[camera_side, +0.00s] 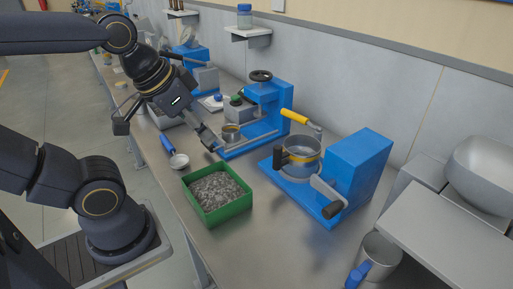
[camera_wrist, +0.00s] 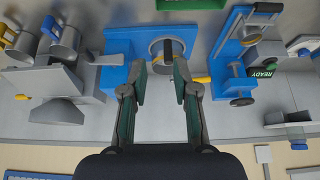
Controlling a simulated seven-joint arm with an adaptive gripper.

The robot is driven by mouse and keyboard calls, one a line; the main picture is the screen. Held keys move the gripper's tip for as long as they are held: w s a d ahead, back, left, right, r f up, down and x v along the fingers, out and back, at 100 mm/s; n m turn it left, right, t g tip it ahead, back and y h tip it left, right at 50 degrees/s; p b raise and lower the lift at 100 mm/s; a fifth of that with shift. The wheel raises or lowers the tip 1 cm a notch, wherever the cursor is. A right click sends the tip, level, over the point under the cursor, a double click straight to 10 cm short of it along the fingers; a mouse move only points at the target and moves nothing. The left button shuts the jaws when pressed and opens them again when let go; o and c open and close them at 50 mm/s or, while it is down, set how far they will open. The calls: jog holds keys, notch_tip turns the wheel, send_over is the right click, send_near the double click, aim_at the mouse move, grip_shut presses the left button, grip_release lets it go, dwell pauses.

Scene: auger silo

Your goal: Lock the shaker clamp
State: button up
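The likely shaker is a blue machine (camera_side: 356,168) at the right of centre in the side view. It also shows in the wrist view (camera_wrist: 117,46). A round clear-and-metal cup (camera_side: 303,160) sits on its base, with a dark handle (camera_side: 281,158) on the cup's left side. A yellow-handled lever (camera_side: 294,116) stands behind the cup, and a metal arm with a black grip (camera_side: 333,210) is at the front. I cannot tell which lever locks the clamp. My gripper (camera_wrist: 161,76) is open and empty, above and apart from the machine, its fingertips framing the cup in the wrist view.
A green tray of gravel (camera_side: 187,182) is at the bench front. A blue press with a black handwheel (camera_side: 261,76) stands behind my gripper. A scoop (camera_side: 179,161) lies near the edge. A metal mug (camera_side: 379,250) is at the right. Bare bench lies right of the tray.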

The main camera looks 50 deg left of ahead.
jog(key=shift+r, duration=0.3)
jog(key=shift+c, duration=0.8)
jog(key=shift+t, duration=0.5)
jog(key=w+r, duration=0.2)
jog(key=r, duration=0.1)
jog(key=w+r, duration=0.1)
jog(key=r, duration=0.1)
jog(key=shift+r, duration=0.2)
grip_shut()
jog(key=w+a+r, duration=0.2)
jog(key=w+r, duration=0.3)
jog(key=w, duration=0.6)
jog(key=w+a+r, duration=0.2)
jog(key=w+r, duration=0.3)
jog(key=w, duration=0.6)
jog(key=w+a+f+n+g, duration=0.1)
jog(key=w+a+f, duration=0.25)
jog(key=w, duration=0.25)
jog(key=w+a+f, duration=0.3)
jog(key=w+f, duration=0.1)
jog(key=w, duration=0.3)
jog(key=w+a+f+g, duration=0.1)
jog(key=a+f, duration=0.1)
jog(key=f, duration=0.4)
jog(key=w+a+f+n, duration=0.1)
jog(key=w+a+f, duration=0.1)
jog(key=f, duration=0.5)
jog(key=shift+a+g+y, duration=0.25)
jog(key=shift+g+y, duration=0.05)
jog(key=shift+g, duration=0.1)
